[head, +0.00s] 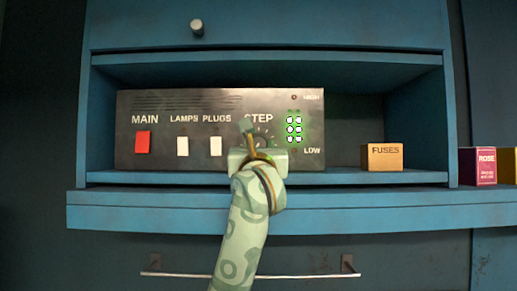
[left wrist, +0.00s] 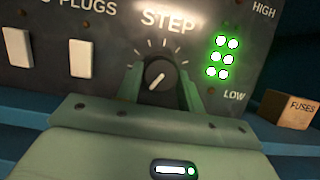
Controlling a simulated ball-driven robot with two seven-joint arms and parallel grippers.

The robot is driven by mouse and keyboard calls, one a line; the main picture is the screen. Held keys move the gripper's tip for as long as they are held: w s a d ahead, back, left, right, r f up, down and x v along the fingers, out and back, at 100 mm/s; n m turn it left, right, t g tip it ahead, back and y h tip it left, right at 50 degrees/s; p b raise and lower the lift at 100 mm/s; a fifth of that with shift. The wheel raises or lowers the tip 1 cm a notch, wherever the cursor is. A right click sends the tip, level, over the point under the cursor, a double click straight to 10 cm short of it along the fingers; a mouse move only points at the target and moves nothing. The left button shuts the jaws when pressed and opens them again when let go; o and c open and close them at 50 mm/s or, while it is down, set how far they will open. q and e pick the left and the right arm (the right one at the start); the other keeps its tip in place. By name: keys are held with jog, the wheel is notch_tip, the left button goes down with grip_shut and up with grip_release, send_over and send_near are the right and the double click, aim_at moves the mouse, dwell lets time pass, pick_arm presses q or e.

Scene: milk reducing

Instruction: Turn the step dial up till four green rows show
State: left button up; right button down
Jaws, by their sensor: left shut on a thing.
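The step dial (left wrist: 160,73) is a round black knob with a white pointer mark, under the STEP label on the dark panel (head: 225,103). The mark runs slantwise across the knob. My left gripper (head: 257,143) is shut on the dial, one finger on each side of it in the left wrist view (left wrist: 161,88). It hides most of the dial in the head view. The lamp column (left wrist: 222,58) right of the dial, between HIGH and LOW, shows three rows lit green, two lamps each; it also shows in the head view (head: 294,129). My right gripper is out of view.
Left on the panel are a red MAIN switch (head: 143,141) and white LAMPS (head: 183,146) and PLUGS (head: 216,146) switches. A FUSES box (head: 382,157) stands right of the panel on the blue shelf (head: 345,178). A ROSE box (head: 482,167) is farther right.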

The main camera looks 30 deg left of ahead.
pick_arm(q)
jog(key=shift+a+r+m+t+h+p, duration=0.1)
jog(key=shift+m+t+h+p, duration=0.2)
jog(key=shift+m+h+p, duration=0.55)
jog(key=shift+a+r+m+t+h+p, duration=0.1)
jog(key=shift+m+t+h+p, duration=0.2)
jog(key=shift+m, duration=1.05)
jog(key=shift+s+f+m+h+p, duration=0.1)
jog(key=shift+m+h+p, duration=0.45)
jog(key=shift+m, duration=0.5)
jog(key=shift+m+h+p, duration=0.3)
jog(key=shift+m+p, duration=0.4)
jog(key=shift+m, duration=0.35)
jog(key=o, duration=1)
jog(key=shift+f, duration=0.1)
jog(key=b+v, duration=0.4)
jog(key=v, duration=1.2)
jog(key=shift+s+f, duration=0.1)
